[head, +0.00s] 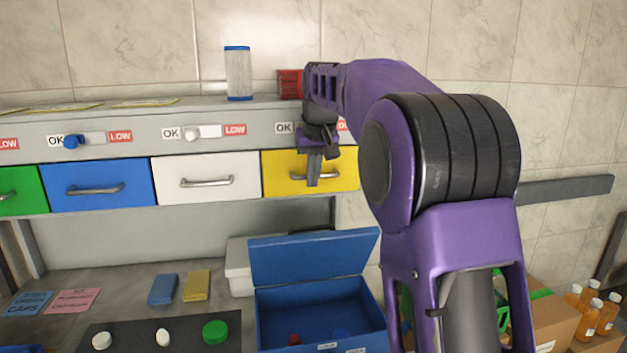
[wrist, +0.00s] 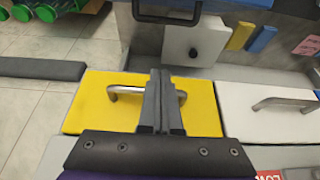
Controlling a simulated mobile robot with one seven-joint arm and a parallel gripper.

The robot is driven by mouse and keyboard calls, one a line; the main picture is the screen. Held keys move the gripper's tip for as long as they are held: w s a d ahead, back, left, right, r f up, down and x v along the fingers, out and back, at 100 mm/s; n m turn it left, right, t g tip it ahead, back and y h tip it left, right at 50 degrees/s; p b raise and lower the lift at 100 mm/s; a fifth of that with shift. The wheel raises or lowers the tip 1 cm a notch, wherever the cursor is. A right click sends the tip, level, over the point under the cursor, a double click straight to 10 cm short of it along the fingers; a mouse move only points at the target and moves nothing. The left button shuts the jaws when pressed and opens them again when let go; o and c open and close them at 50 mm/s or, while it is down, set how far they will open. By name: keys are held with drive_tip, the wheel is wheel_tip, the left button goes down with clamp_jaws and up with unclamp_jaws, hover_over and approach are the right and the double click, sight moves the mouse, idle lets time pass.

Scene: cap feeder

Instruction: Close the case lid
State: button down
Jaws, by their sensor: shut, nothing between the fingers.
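The blue case (head: 265,318) stands on the lower worktop in the head view. Its lid (head: 315,257) is up, leaning back from the rear edge, so the inside shows. A red item (head: 294,340) and a blue item lie inside. My gripper (head: 313,184) is shut and empty, above and behind the lid, in front of the yellow drawer (head: 275,172). In the wrist view the closed fingers (wrist: 160,80) point across the yellow drawer (wrist: 88,108) and overlap its handle; I cannot tell whether they touch it. My arm hides the area right of the case.
White (head: 205,165), blue (head: 95,184) and green drawers line the shelf front left of the yellow one. A dark mat (head: 130,342) with several caps lies left of the case. A pale box (head: 239,274) stands behind the case. Orange bottles (head: 590,316) stand far right.

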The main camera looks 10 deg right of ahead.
drive_tip(key=shift+s+f+b, duration=0.1)
drive_tip(key=shift+f+b, duration=0.6)
drive_tip(key=shift+f, duration=3.75)
drive_tip(key=shift+f, duration=0.1)
